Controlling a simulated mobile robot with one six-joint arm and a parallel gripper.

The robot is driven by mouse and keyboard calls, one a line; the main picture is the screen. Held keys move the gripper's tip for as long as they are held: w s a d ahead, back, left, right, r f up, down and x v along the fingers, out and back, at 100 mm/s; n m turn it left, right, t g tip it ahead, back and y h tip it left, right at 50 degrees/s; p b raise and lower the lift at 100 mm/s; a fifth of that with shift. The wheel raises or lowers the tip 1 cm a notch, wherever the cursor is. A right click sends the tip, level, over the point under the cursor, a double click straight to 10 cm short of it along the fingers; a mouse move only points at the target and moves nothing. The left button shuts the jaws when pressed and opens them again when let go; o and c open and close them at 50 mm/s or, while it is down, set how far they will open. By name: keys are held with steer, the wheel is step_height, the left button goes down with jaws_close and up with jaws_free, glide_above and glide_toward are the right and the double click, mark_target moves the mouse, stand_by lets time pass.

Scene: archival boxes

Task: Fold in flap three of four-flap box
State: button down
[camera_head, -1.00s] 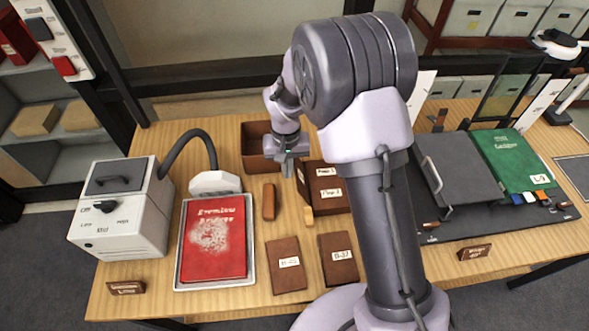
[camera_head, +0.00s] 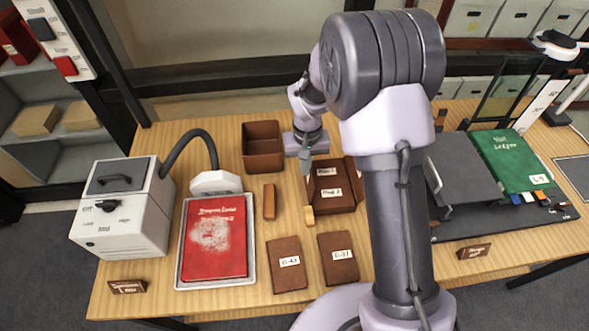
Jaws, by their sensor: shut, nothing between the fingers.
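The four-flap box (camera_head: 337,203) is dark brown and lies on the table just left of my arm. Two white flap labels, one above the other, face up on its top. A brown panel stands at its right side, partly hidden by my arm. My gripper (camera_head: 306,168) points down at the box's upper left edge, with its fingers shut and empty. I cannot tell whether the fingertips touch the box. The far left corner is hidden behind the gripper.
An open brown box (camera_head: 263,138) stands behind left. A small wooden block (camera_head: 309,215) lies at the box's front left, and a brown bar (camera_head: 269,201) lies further left. Two labelled brown folders (camera_head: 287,278) lie in front. A red book (camera_head: 214,262) rests in a tray.

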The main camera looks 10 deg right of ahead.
steer(key=shift+s+d+f, duration=0.25)
steer(key=shift+d+f, duration=0.15)
steer(key=shift+w, duration=0.2)
steer(key=a+r+p, duration=0.3)
steer(key=r+p, duration=0.4)
steer(key=r, duration=0.3)
steer(key=shift+r, duration=0.2)
steer(key=s+d+r+m+t+y+b, duration=0.1)
steer(key=s+d+r+m+t+b, duration=0.2)
steer(key=s+r+b, duration=0.65)
steer(key=s+r+m+t+y+b, duration=0.1)
steer(key=s+r+t, duration=0.1)
steer(key=s, duration=1.2)
steer(key=shift+s+d+r+t, duration=0.3)
steer(key=shift+s+r, duration=0.1)
steer(key=shift+r, duration=0.1)
